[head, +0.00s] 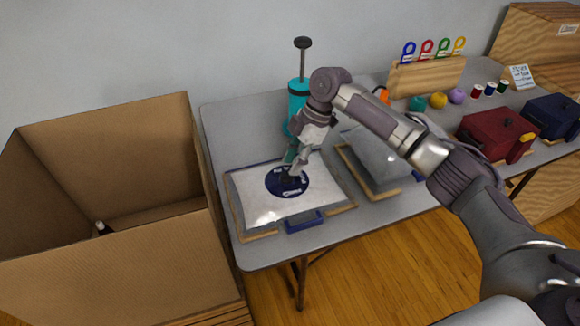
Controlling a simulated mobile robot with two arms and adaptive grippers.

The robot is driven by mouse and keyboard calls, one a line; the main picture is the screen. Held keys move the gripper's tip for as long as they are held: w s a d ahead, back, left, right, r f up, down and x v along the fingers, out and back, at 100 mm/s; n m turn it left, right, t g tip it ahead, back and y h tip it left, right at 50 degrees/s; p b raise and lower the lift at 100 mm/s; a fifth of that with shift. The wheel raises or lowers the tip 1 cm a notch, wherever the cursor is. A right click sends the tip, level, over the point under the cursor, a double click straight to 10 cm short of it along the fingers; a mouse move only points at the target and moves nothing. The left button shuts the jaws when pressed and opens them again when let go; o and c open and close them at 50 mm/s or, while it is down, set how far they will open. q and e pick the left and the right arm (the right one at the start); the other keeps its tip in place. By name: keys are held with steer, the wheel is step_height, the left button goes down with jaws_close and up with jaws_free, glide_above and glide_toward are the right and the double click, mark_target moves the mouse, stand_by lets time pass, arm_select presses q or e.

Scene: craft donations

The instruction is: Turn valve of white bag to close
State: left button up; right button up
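The white bag (255,207) lies flat on a wooden tray (336,208) at the left end of the table. A round dark blue label (273,184) is on its top, with a dark valve (290,184) at its middle. My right gripper (292,172) points down from above, with its fingertips at the valve. The fingers and the valve overlap in the head view, so I cannot tell whether the fingers are closed on it or how the valve is turned. My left gripper is not in view.
A teal hand pump (297,95) stands behind the bag. A grey bag (370,160) lies on another tray to the right, partly behind my arm. Red (487,134) and navy (550,117) bags are farther right. A large open cardboard box (110,255) stands left of the table.

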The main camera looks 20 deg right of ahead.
mark_target(287, 176)
steer(key=shift+a+f, duration=0.25)
steer(key=shift+f, duration=0.35)
steer(key=shift+a+f, duration=0.1)
steer(key=shift+f, duration=0.25)
steer(key=shift+a+f, duration=0.1)
steer(key=shift+f, duration=0.1)
steer(key=shift+c, duration=0.6)
jaws_close()
